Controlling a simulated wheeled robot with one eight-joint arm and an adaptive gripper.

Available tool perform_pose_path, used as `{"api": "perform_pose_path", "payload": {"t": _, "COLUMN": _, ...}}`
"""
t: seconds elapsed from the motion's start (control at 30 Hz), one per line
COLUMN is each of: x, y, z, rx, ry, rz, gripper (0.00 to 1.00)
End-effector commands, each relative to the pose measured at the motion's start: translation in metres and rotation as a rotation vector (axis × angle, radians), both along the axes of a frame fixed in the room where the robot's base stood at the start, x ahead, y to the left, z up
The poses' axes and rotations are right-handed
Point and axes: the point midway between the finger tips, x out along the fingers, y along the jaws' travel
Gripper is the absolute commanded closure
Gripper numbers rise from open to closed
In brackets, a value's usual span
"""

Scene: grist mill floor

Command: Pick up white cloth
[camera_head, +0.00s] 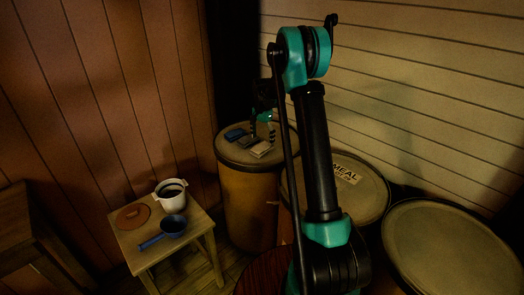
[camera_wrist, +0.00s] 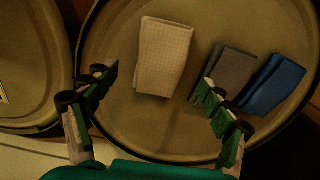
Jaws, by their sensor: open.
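The white cloth (camera_wrist: 164,57) is a folded, checked pale rectangle lying flat on the round drum top (camera_wrist: 135,125) in the wrist view. In the head view the white cloth (camera_head: 262,149) lies near the front right of that drum top (camera_head: 229,150). My gripper (camera_wrist: 160,80) is open and empty, its fingers reaching over the drum top. The left finger is left of the cloth's lower part; the right finger is to its right, over the edge of a grey cloth (camera_wrist: 232,68). In the head view my gripper (camera_head: 262,129) is above the drum. The exact height gap is unclear.
A blue cloth (camera_wrist: 272,85) lies right of the grey one. Two more drums, one marked MEAL (camera_head: 345,190) and one at far right (camera_head: 450,245), stand nearby.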

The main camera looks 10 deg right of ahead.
Motion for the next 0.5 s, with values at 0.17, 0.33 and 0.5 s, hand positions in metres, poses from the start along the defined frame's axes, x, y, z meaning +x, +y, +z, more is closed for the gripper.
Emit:
{"api": "perform_pose_path", "payload": {"t": 0.17, "x": -0.002, "y": 0.002, "z": -0.026, "rx": 0.0, "ry": 0.0, "rz": 0.0, "gripper": 0.17}}
{"api": "perform_pose_path", "payload": {"t": 0.33, "x": -0.002, "y": 0.002, "z": -0.043, "rx": 0.0, "ry": 0.0, "rz": 0.0, "gripper": 0.17}}
{"api": "perform_pose_path", "payload": {"t": 0.5, "x": -0.002, "y": 0.002, "z": -0.046, "rx": 0.0, "ry": 0.0, "rz": 0.0, "gripper": 0.17}}
